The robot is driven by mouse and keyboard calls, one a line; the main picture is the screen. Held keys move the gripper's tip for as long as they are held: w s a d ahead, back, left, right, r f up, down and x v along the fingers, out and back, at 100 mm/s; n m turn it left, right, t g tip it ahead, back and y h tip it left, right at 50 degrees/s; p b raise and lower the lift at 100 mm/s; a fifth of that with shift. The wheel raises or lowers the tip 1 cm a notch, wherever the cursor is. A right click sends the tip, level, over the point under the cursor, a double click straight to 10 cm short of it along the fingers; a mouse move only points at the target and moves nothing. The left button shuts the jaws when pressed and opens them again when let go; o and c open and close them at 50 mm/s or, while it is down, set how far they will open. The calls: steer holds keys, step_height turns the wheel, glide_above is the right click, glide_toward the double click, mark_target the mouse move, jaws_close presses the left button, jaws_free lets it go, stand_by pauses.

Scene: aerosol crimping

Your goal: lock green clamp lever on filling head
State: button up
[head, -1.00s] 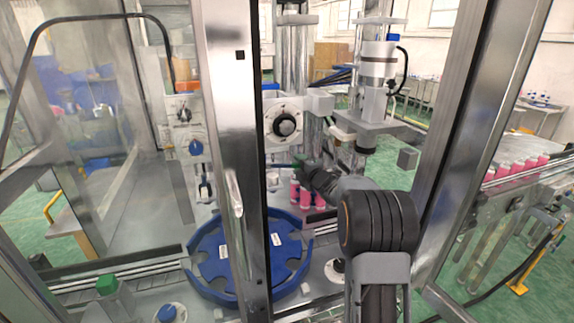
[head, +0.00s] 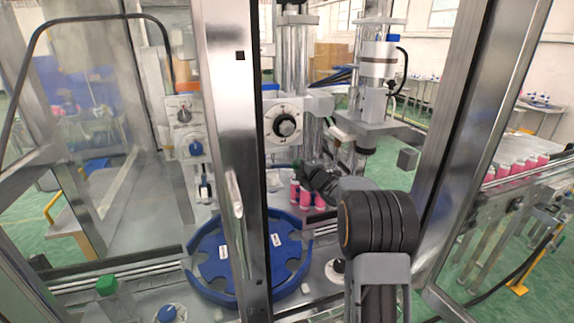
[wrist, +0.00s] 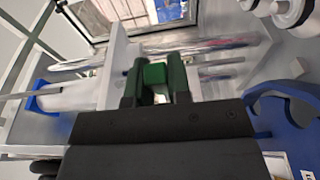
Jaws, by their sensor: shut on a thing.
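The green clamp lever (wrist: 154,75) shows in the wrist view as a bright green block between the two dark green fingers of my gripper (wrist: 155,80). The fingers are shut on it. In the head view my gripper (head: 301,176) is small and dark, behind the door post's right side and just above the pink cans. The lever cannot be made out there, as the gripper and arm cover it. The filling head's white body with a black dial (head: 285,124) stands above the gripper. Whether the lever is locked cannot be told.
Pink cans (head: 306,198) stand just below my gripper. A blue star wheel (head: 213,268) lies at the front left. A steel door post (head: 232,110) stands left of my arm, and a frame post (head: 452,130) right of it. More cans (head: 516,167) line the right conveyor.

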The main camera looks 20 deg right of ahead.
mark_target(290, 167)
steer(key=shift+s+f, duration=0.1)
steer(key=shift+s+a+b, duration=0.15)
steer(key=shift+s+b, duration=0.1)
steer(key=shift+b, duration=0.2)
steer(key=shift+s+a+b, duration=0.2)
steer(key=shift+s+b, duration=0.05)
steer(key=shift+s, duration=0.2)
steer(key=shift+s+a+b, duration=0.2)
steer(key=shift+s+b, duration=0.05)
steer(key=shift+s, duration=0.2)
steer(key=shift+s+a+b, duration=0.55)
steer(key=shift+s+b, duration=0.2)
steer(key=shift+b, duration=0.05)
steer(key=shift+s+a, duration=0.25)
steer(key=shift+s, duration=0.1)
